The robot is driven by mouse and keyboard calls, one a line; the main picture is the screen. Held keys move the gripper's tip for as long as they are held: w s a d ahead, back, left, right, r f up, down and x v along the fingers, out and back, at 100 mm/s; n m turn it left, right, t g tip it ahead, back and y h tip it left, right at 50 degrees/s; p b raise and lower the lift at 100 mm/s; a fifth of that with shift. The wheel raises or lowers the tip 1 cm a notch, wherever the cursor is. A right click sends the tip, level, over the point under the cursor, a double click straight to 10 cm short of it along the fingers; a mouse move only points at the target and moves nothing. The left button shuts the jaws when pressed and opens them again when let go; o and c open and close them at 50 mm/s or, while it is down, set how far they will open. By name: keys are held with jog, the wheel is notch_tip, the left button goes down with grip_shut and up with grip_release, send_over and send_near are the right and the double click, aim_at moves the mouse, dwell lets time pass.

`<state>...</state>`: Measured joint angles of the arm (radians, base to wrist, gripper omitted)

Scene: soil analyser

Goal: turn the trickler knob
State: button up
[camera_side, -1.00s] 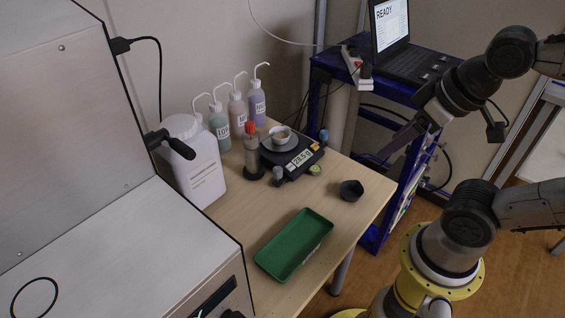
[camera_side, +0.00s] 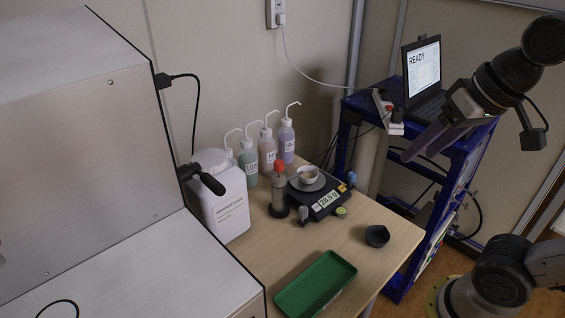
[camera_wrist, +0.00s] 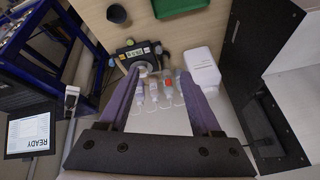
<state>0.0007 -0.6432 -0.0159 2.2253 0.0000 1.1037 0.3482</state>
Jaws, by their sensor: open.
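The trickler seems to be the upright clear tube with a red cap and dark base (camera_side: 279,190), beside the balance (camera_side: 318,199). The red cap also shows in the wrist view (camera_wrist: 162,55). I cannot tell which part is the turning knob. The balance holds a small bowl (camera_side: 309,174) on its round pan, and its display reads about 28.5 g. My gripper (camera_side: 420,152) is open and empty, held in front of the blue cart, right of the balance and well apart from it. In the wrist view its two fingers (camera_wrist: 160,78) stand wide apart with nothing between them.
Several wash bottles (camera_side: 267,150) stand behind the balance, with a white jug (camera_side: 222,200) to their left. A green tray (camera_side: 316,285) and a dark cup (camera_side: 377,236) are at the front. The blue cart (camera_side: 352,150) carries a laptop (camera_side: 423,75). A large metal cabinet (camera_side: 90,150) fills the left.

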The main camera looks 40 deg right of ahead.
jog(key=w+r+m, duration=0.3)
jog(key=w+r, duration=0.4)
jog(key=w, duration=0.1)
jog(key=m+g, duration=0.4)
jog(key=g, duration=0.1)
send_over(279, 161)
notch_tip(279, 161, down, 15)
notch_tip(279, 161, down, 14)
jog(key=shift+a+f, duration=0.1)
grip_shut()
